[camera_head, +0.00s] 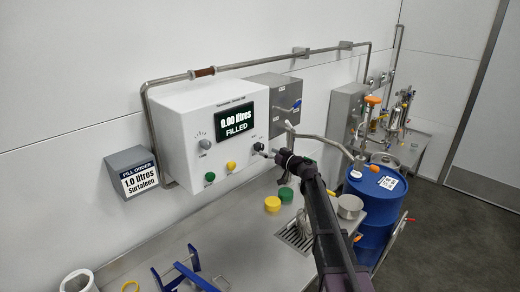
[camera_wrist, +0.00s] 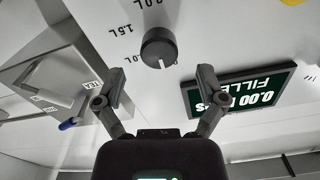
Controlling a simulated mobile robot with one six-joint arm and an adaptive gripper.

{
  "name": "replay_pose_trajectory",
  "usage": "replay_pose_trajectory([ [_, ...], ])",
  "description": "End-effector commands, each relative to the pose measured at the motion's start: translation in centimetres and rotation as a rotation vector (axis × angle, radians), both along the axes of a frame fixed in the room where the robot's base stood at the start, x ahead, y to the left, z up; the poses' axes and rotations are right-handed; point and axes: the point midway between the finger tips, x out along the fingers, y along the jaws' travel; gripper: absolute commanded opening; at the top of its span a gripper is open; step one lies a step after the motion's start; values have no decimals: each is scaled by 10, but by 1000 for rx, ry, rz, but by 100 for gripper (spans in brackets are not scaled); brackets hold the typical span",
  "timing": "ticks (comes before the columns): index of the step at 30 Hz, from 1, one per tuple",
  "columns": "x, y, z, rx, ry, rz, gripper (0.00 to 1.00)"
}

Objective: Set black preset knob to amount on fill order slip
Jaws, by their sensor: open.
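The fill order slip (camera_head: 140,180) on the grey holder at the left reads 1.0 litres. The black preset knob (camera_wrist: 158,46) sits on the white panel in the wrist view. Its white pointer mark faces down in that picture. A 1.5 L label and a partly covered label ending in .0 L stand to its left; another label is cut by the top edge. In the head view the knob (camera_head: 258,146) is small, just left of the fingertips. My gripper (camera_wrist: 159,75) is open and faces the knob, one finger on each side below it, apparently not touching.
A blue drum (camera_head: 376,208) stands right.

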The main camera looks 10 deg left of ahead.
Motion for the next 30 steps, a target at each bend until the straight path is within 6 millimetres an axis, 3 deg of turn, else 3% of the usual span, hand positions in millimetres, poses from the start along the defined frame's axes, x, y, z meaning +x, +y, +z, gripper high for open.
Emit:
replay_pose_trajectory([
  [10,27,32,0,0,0,0,90],
  [24,30,38,0,0,0,-1,90],
  [26,30,38,0,0,0,-1,75],
  [30,30,38,0,0,0,-1,34],
])
